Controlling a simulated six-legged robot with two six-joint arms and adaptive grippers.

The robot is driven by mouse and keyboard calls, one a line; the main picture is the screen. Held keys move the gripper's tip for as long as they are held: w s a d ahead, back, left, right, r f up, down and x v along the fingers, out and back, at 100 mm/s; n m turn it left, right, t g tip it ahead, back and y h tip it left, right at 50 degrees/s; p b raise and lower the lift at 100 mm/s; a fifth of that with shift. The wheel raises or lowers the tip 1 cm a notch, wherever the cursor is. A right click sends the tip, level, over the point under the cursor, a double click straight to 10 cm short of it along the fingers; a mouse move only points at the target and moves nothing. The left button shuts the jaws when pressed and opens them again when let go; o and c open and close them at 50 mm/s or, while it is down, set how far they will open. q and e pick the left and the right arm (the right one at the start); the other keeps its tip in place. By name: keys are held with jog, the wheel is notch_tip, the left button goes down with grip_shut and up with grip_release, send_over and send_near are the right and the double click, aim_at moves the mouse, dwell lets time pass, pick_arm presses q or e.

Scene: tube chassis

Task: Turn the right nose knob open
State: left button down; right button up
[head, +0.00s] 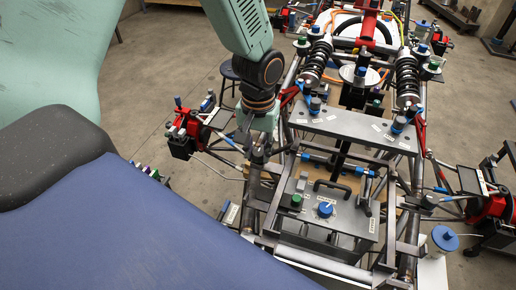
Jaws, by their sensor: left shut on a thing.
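The tube chassis (417,180) fills the middle and right of the head view. My left gripper (258,146) reaches down from the top to the chassis's left tube, beside the grey cross plate. It is shut on a small dark part there, which I take as the right nose knob. The fingers hide most of it, so its turn angle cannot be told. A blue knob (325,209) and a green knob (296,200) stand uncovered on the front panel (345,222). My right gripper is not in view.
The grey cross plate (350,128) carries several blue-topped parts. Black springs (318,60) stand behind it. Red and black units (184,130) sit beside the chassis. A stool (228,72) stands behind my left arm. A blue-topped spool (445,238) stands at the lower right.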

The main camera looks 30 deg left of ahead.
aim_at(259, 152)
pick_arm(q)
jog(key=c, duration=1.4)
grip_release()
jog(key=shift+w+r, duration=0.15)
jog(key=shift+w, duration=0.15)
jog(key=o, duration=0.4)
jog(key=shift+s, duration=0.15)
jog(key=shift+c, duration=0.2)
notch_tip(259, 152, up, 12)
jog(key=shift+s, duration=0.2)
